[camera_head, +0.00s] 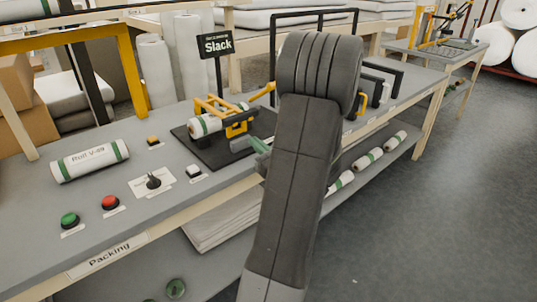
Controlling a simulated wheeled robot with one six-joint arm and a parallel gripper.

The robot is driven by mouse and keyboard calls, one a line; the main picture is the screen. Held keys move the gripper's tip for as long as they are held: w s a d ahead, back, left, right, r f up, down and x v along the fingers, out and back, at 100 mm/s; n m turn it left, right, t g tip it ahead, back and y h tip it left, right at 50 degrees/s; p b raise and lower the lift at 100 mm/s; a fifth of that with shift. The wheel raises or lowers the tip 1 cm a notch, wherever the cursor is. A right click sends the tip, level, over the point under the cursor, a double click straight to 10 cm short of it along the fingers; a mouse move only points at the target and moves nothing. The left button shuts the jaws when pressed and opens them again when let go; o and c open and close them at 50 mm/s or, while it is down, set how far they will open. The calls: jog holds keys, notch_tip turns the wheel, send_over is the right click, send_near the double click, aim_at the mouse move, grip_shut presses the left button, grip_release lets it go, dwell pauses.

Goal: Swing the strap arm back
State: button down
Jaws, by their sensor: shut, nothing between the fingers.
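The yellow strapping fixture (237,128) stands on a black base plate (193,143) on the bench, with a white roll (205,125) with green bands lying in it. A yellow arm (262,93), which looks like the strap arm, slants up to the right from the fixture. Its right end lies close to my dark arm in the picture, and I cannot tell whether they touch. My gripper (239,146) shows only in part, beside my arm at the front right of the fixture. It is shut and holds nothing. My arm hides the rest of it.
A sign reading Slack (217,44) stands behind the fixture. Roll V-49 (90,160), a green button (69,220), a red button (110,203) and a black knob (153,181) are on the bench at left. Black frames (383,77) stand right of my arm.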

jog(key=shift+w+a+r, duration=0.55)
jog(key=shift+w+r, duration=0.2)
jog(key=shift+r, duration=0.2)
jog(key=shift+w+a+r, duration=0.5)
jog(key=shift+w+r, duration=0.25)
jog(key=shift+r, duration=0.15)
jog(key=shift+r+p, duration=0.15)
jog(key=shift+p, duration=0.3)
